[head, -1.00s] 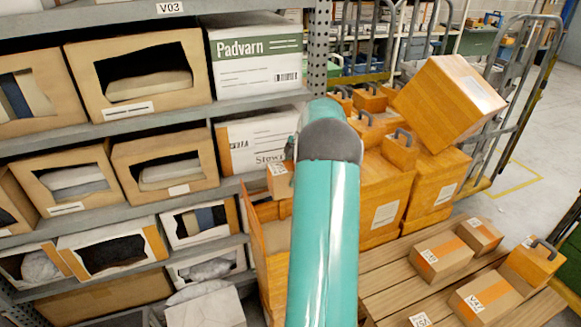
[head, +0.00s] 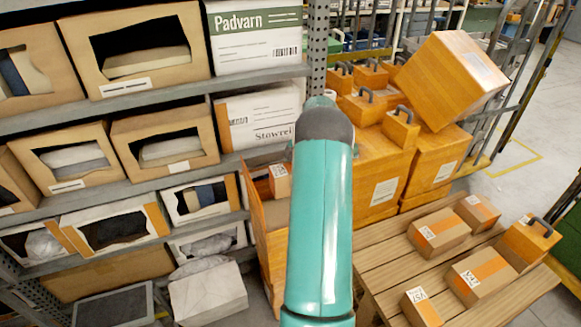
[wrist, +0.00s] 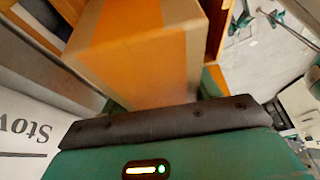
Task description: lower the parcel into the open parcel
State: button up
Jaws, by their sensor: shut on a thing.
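The held parcel (head: 280,181) is a small brown carton with a white label, partly hidden by my arm in the head view. In the wrist view this parcel (wrist: 140,50) fills the upper middle and shows an orange stripe. My gripper (wrist: 162,94) is shut on it; in the head view the gripper is mostly hidden behind my arm. The open parcel (head: 262,232) is a tall orange-brown box beside the rack, left of my arm. The held parcel appears at its upper opening; the exact depth and the box's inside cannot be told.
A shelf rack with cartons, including a white Stowrel box (head: 262,118), stands close on the left. A pallet (head: 385,262) with several small parcels lies right. Stacked orange boxes (head: 380,185) and a tilted box (head: 450,78) stand behind. Grey floor is clear at far right.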

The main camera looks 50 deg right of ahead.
jog(key=shift+f, duration=6.6)
jog(key=o, duration=1.4)
jog(key=shift+c, duration=0.2)
jog(key=s+a+r, duration=0.9)
jog(key=a+r, duration=0.1)
jog(key=r, duration=0.3)
jog(key=shift+s+a, duration=0.15)
jog(key=shift+a, duration=0.05)
